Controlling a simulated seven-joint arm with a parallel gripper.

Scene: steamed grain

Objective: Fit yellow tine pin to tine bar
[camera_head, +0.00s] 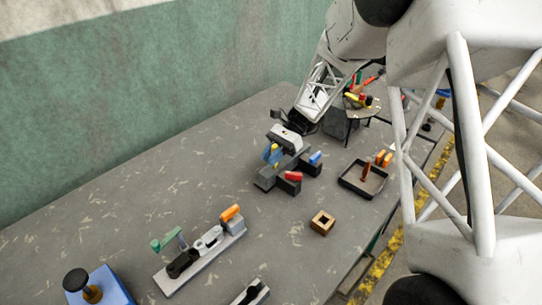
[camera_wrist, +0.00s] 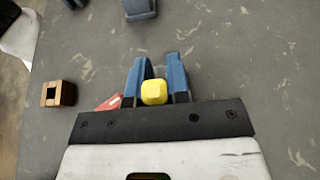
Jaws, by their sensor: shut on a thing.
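My gripper (camera_wrist: 157,76) has two blue fingers closed on the yellow tine pin (camera_wrist: 154,92), whose rounded, blocky end shows between them. In the head view, my gripper (camera_head: 272,153) is small and low over a dark grey blocky piece (camera_head: 264,181), which appears to be the tine bar. A red pin (camera_head: 292,176) and a blue pin (camera_head: 315,157) stand at this piece. In the wrist view, a red part (camera_wrist: 108,103) shows beside the left finger, partly hidden by the gripper body. I cannot tell whether the yellow pin touches the bar.
A wooden block with a square hole (camera_head: 322,222) lies to the right front. A dark tray (camera_head: 350,187) holds orange-brown parts. A grey fixture with a green lever (camera_head: 168,241) stands at front left. The table's left middle is clear.

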